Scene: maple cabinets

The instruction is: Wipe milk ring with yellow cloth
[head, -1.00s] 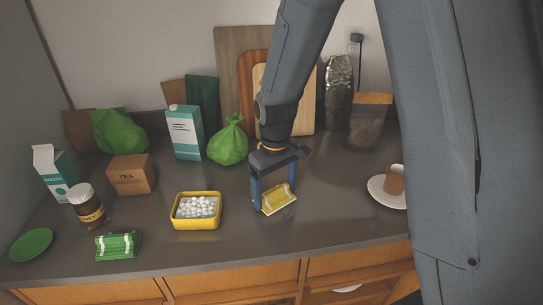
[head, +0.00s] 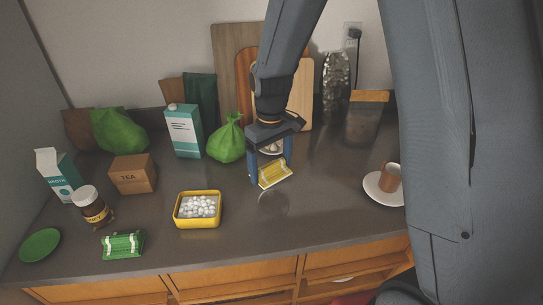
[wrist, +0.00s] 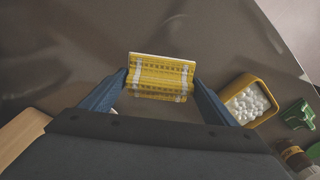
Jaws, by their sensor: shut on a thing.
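My gripper (head: 271,174) is shut on the yellow cloth (head: 275,176), a folded bundle with white stripes. In the wrist view the yellow cloth (wrist: 160,75) spans between the two blue fingers. It is at or just above the dark counter; I cannot tell if it touches. A faint, pale round mark, apparently the milk ring (head: 273,203), shows on the counter just in front of the cloth. In the wrist view a faint smear (wrist: 172,28) lies beyond the cloth.
A yellow tub of white balls (head: 178,222) stands left of the cloth, a green striped bundle (head: 122,244) farther left. A green bag (head: 227,143) and cutting boards (head: 232,70) are behind. A brown cup (head: 389,178) on a saucer (head: 372,190) is right. The front middle counter is clear.

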